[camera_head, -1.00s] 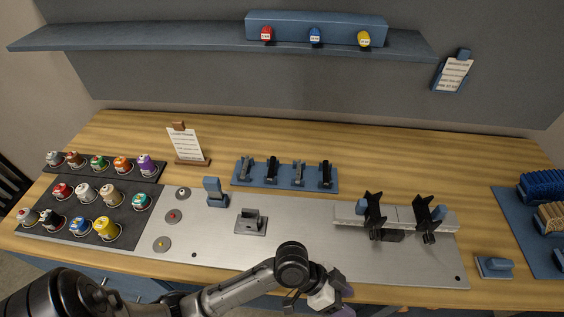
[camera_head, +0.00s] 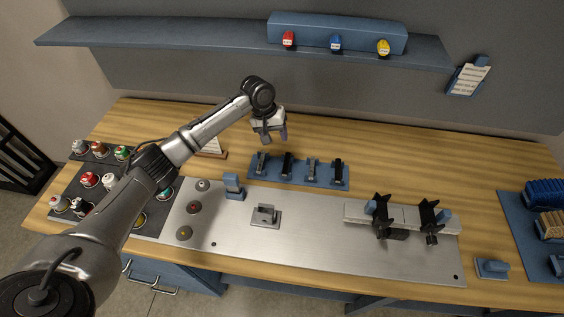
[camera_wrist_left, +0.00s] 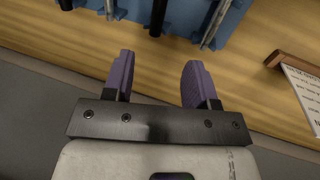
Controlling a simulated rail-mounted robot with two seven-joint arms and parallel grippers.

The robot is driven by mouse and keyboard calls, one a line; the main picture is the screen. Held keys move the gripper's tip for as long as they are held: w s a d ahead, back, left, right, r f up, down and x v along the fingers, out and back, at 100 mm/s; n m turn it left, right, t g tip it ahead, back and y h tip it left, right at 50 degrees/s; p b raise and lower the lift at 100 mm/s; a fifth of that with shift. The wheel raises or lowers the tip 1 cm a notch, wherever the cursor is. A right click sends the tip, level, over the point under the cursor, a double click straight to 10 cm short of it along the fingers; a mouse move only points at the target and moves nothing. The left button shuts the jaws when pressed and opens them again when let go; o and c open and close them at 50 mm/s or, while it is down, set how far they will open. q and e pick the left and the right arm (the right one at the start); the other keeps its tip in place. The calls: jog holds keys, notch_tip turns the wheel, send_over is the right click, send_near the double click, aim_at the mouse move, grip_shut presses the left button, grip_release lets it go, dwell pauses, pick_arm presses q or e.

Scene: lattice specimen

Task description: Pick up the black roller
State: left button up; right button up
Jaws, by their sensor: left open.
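Two black tools, the left one (camera_head: 287,163) and the right one (camera_head: 338,170), stand in a blue rack (camera_head: 325,185) on the table, alternating with two grey tools (camera_head: 262,160). I cannot tell which black one is the roller. In the left wrist view, the nearer black tool (camera_wrist_left: 158,15) is cut off at the top edge, beside a silver tool (camera_wrist_left: 215,22). My left gripper (camera_head: 274,136) is open and empty, above the table behind the rack's left half. Its purple fingers also show in the left wrist view (camera_wrist_left: 160,65), apart from the tools. My right gripper is out of view.
A note card on a stand (camera_head: 212,146) is left of the rack, partly behind my arm. A metal plate (camera_head: 310,235) lies in front, with black clamps (camera_head: 382,215) at right. Paint bottles (camera_head: 90,180) stand at left. The shelf (camera_head: 200,35) is behind; wood right of the rack is clear.

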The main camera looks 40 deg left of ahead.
aim_at(286, 161)
pick_arm(q)
jog(key=b+x, duration=0.1)
jog(key=x, duration=1.1)
jog(key=shift+d+f, duration=0.15)
jog(key=shift+f, duration=0.2)
jog(key=shift+c, duration=0.2)
grip_shut()
